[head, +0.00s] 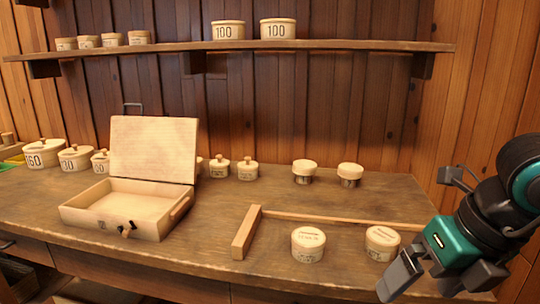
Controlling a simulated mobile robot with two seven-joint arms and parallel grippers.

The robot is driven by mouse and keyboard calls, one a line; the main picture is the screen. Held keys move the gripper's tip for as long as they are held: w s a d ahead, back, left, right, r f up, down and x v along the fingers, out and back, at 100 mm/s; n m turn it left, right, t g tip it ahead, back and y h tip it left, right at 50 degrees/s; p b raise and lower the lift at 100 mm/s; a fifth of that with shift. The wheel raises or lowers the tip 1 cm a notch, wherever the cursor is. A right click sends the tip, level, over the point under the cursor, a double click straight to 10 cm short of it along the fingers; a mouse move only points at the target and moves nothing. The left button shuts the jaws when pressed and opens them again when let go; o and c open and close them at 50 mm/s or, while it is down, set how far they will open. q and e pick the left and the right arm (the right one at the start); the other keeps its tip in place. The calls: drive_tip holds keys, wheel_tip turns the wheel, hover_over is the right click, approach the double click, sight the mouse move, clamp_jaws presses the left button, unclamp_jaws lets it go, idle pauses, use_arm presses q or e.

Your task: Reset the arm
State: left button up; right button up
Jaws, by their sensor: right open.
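My right arm comes in from the right edge. Its right gripper (430,284) is open and empty at the front right edge of the workbench (350,219). It points down and is close to a round lidded container (382,243), with no visible hold on it. My left gripper is not in view.
An open, empty-looking wooden box (130,208) stands on the left, lid raised. A wooden T-shaped piece (247,232) lies mid-bench. Another round container (308,244) stands by the front edge; two capped spools (304,172) (350,174) stand behind. A shelf (250,46) hangs above.

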drive_tip(key=s+a+r+n+g+y+p, duration=0.1)
drive_tip(key=s+a+g+y, duration=0.15)
drive_tip(key=a+y, duration=0.4)
drive_tip(key=s+a+r+n+g+y+p, duration=0.1)
drive_tip(key=s+a+r+g+y+p, duration=0.15)
drive_tip(key=a+y, duration=0.4)
drive_tip(key=w+a+r+m+t+y, duration=0.3)
drive_tip(key=r+m+y, duration=0.1)
drive_tip(key=m+y, duration=0.1)
drive_tip(key=w+d+f+m+t+h+p, duration=0.2)
drive_tip(key=w+d+f+m+t+h, duration=0.3)
drive_tip(key=m+t, duration=0.55)
drive_tip(key=w+d+f+m+t+h+p, duration=0.2)
drive_tip(key=w+d+f+m+t+h, duration=0.35)
drive_tip(key=m, duration=0.85)
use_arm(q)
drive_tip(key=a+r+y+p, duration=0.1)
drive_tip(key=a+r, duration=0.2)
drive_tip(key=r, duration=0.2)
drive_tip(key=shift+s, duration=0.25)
use_arm(e)
drive_tip(key=s+d+f+m+g+h, duration=0.1)
drive_tip(key=s+f+m+g+h, duration=0.2)
drive_tip(key=s+f, duration=0.3)
drive_tip(key=s+f+m+g+h, duration=0.3)
drive_tip(key=s+f, duration=0.4)
drive_tip(key=f, duration=0.9)
drive_tip(key=shift+s+d+m+h, duration=0.25)
drive_tip(key=shift+d+m+h, duration=0.25)
drive_tip(key=shift+h, duration=0.55)
